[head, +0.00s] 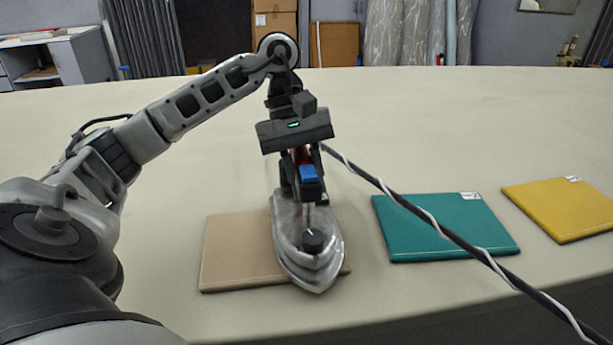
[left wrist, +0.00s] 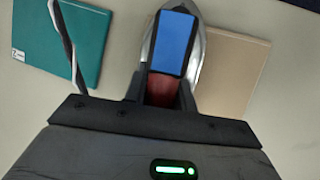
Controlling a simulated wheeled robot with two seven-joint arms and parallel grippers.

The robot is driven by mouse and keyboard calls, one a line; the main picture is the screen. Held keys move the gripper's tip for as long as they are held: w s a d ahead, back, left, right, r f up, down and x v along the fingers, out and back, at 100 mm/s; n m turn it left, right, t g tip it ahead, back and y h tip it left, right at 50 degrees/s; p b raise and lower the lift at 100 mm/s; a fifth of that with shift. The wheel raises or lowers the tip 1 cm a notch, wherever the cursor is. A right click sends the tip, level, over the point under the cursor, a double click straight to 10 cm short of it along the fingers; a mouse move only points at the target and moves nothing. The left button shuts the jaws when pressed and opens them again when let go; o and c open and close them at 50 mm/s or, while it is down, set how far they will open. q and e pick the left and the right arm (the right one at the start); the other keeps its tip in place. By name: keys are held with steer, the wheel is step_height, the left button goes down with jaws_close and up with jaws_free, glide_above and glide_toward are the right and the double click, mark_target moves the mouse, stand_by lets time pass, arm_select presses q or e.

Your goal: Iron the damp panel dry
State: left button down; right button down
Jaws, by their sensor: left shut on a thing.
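A metal iron (head: 305,245) rests on the right part of a tan panel (head: 235,255), its tip pointing toward the near edge of the table. It has a dark knob near the tip and a blue and red handle. My left gripper (head: 305,185) is shut on the iron's handle from above. In the left wrist view the blue handle top of the iron (left wrist: 172,42) lies between the fingers, with the tan panel (left wrist: 235,70) to its right. The iron hides part of the tan panel. My right gripper is in neither view.
A teal panel (head: 420,238) lies right of the iron, and a yellow panel (head: 562,210) farther right. Both carry a small white label. A black and white cord (head: 445,230) runs from the iron across the teal panel to the lower right. The table behind is clear.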

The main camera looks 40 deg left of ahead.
mark_target(309, 162)
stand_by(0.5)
arm_select(q)
steer(key=shift+r+p, duration=0.75)
steer(key=shift+r, duration=0.2)
step_height(309, 162, up, 2)
steer(key=shift+r+p, duration=0.1)
steer(key=shift+p, duration=0.6)
steer(key=shift+r+p, duration=0.9)
steer(key=shift+r, duration=0.65)
